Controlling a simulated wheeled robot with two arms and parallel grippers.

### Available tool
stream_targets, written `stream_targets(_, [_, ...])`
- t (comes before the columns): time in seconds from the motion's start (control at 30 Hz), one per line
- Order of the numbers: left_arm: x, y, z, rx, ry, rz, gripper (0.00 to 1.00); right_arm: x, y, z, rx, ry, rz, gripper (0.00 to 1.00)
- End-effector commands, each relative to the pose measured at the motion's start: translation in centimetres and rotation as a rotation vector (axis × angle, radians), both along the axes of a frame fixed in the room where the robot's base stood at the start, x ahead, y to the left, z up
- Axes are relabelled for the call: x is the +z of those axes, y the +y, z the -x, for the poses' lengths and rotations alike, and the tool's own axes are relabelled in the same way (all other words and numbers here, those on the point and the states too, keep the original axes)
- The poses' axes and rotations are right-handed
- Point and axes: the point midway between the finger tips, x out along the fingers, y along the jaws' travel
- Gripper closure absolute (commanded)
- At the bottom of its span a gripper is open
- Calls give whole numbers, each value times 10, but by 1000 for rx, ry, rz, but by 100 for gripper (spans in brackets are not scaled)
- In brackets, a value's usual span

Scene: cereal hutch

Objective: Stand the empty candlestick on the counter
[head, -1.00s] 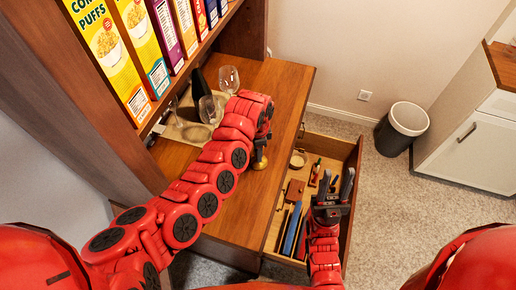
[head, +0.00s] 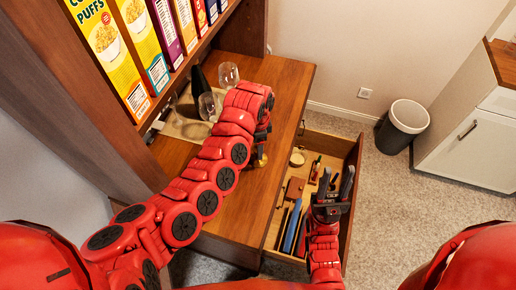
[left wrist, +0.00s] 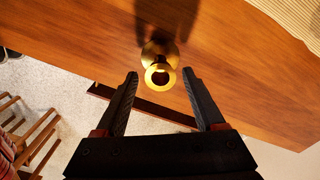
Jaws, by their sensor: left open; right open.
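The brass candlestick (left wrist: 160,76) stands upright on the wooden counter (left wrist: 90,30), near its front edge, with an empty cup on top. In the head view only its brass base (head: 260,160) shows below my left gripper; the rest is hidden. My left gripper (left wrist: 165,84) is open, with its fingertips on either side of the candlestick's top and apart from it. My right gripper (head: 336,186) is open and empty above the open drawer (head: 352,165).
A dark bottle (head: 198,82) and wine glasses (head: 228,74) stand on a tray at the back of the counter. Cereal boxes (head: 107,55) fill the shelf above. The drawer holds several small items. A bin (head: 402,127) stands on the floor.

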Motion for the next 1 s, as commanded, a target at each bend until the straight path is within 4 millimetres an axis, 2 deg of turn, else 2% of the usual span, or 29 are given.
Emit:
stream_targets(0.2, [49,0,-3,2,-10,1,29,-23,0,0,0,0,0,59])
stream_targets(0.3, [74,1,-2,1,-7,-1,29,-21,0,0,0,0,0,59])
stream_targets(0.4, [90,1,-2,-1,-7,-1,29,-17,0,0,0,0,0,59])
stream_targets(0.6, [100,0,-1,-1,-3,-1,29,-16,0,0,0,0,0,59])
stream_targets(1.0, [100,-1,-1,-1,-2,1,29,-16,0,0,0,0,0,59])
